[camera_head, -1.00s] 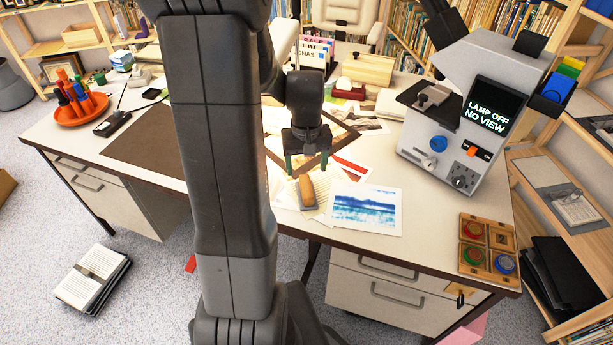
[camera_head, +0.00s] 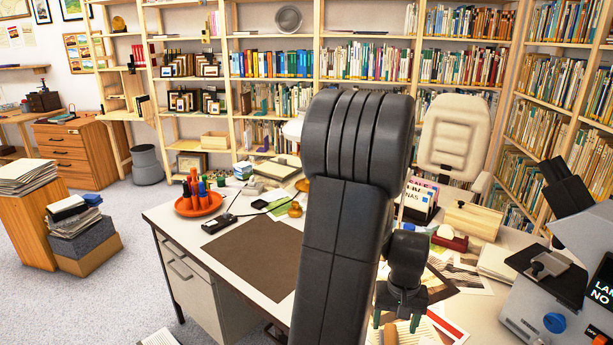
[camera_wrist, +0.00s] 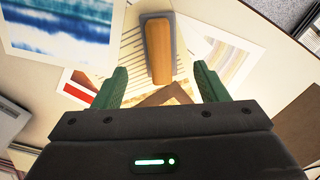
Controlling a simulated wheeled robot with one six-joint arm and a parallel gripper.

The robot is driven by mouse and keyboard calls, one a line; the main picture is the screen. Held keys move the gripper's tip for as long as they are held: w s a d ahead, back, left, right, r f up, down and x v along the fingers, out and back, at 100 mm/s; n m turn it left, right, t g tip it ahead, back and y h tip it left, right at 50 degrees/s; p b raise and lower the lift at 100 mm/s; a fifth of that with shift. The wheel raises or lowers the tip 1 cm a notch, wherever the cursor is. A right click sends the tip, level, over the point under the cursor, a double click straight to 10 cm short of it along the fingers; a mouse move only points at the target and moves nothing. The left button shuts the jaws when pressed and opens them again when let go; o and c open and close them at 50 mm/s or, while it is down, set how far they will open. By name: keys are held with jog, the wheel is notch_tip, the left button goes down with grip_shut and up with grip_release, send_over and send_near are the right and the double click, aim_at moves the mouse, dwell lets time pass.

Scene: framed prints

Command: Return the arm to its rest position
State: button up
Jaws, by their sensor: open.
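My arm (camera_head: 345,240) rises across the middle of the head view, its upper end in front of the bookshelves. My gripper (camera_head: 396,321) hangs over the papers on the desk, fingers pointing down. In the wrist view its two green fingers (camera_wrist: 158,88) are apart with nothing held between them. A wooden-handled tool (camera_wrist: 161,52) with a grey base lies beyond the fingertips on a striped sheet, apart from them. Only part of its handle (camera_head: 390,333) shows at the bottom of the head view.
The desk (camera_head: 180,222) carries a brown mat (camera_head: 250,260), an orange tray of pens (camera_head: 198,204) and a box of prints (camera_head: 418,200). A grey viewer machine (camera_head: 560,300) stands at right. A blue print (camera_wrist: 62,28) lies near the tool. Bookshelves line the back.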

aim_at(392, 337)
notch_tip(392, 337, down, 8)
jog(key=shift+b, duration=0.6)
notch_tip(392, 337, up, 3)
jog(key=shift+f+p, duration=0.15)
jog(key=shift+p, duration=0.3)
jog(key=shift+r, duration=0.45)
jog(key=shift+f, duration=0.1)
